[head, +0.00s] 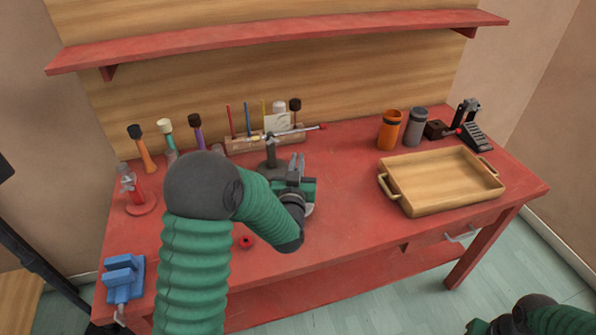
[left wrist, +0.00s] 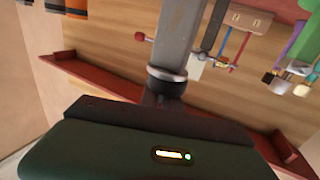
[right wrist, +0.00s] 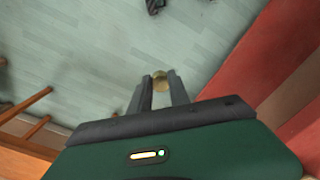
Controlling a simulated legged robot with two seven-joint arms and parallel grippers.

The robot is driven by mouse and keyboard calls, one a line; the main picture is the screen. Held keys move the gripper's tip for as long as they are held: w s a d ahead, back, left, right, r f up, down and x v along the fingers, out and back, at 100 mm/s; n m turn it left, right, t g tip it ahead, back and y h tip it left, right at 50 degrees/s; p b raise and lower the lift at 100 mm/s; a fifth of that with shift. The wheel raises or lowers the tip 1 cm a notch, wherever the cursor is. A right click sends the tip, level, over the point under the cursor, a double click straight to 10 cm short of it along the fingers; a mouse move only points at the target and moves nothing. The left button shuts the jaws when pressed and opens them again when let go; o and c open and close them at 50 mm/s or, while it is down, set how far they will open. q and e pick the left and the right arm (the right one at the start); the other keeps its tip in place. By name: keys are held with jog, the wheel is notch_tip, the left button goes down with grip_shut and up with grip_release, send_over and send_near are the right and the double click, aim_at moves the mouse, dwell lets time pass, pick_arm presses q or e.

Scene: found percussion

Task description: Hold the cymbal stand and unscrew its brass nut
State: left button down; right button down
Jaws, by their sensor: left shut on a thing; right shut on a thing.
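My left gripper (head: 297,163) is over the middle of the red table, fingers shut on a grey upright post that I take to be the cymbal stand (left wrist: 177,40). The post has a dark collar and rises past the fingers in the left wrist view. A pale rim below the gripper may be its base. My right gripper (right wrist: 160,85) is shut on the small round brass nut (right wrist: 161,80), clear of the table's right front side with floor beneath. In the head view only part of the right arm shows, at the bottom right corner, with its fingertips not visible.
A dark stand with a red-tipped rod (head: 300,131) is close behind the left gripper. A wooden tray (head: 403,205), orange cup (head: 389,130), grey cup (head: 415,127) and pedal (head: 473,127) are at right. A blue vise (head: 123,273) is at front left. Several mallets line the back.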

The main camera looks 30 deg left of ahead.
pick_arm(q)
notch_tip(320, 180, down, 4)
jog(key=shift+w+a+r, duration=0.15)
jog(key=shift+r, duration=0.05)
jog(key=shift+d, duration=0.2)
jog(key=shift+f+b, duration=0.1)
jog(key=shift+b, duration=0.3)
jog(key=c, duration=1.6)
grip_release()
jog(key=shift+a, duration=0.15)
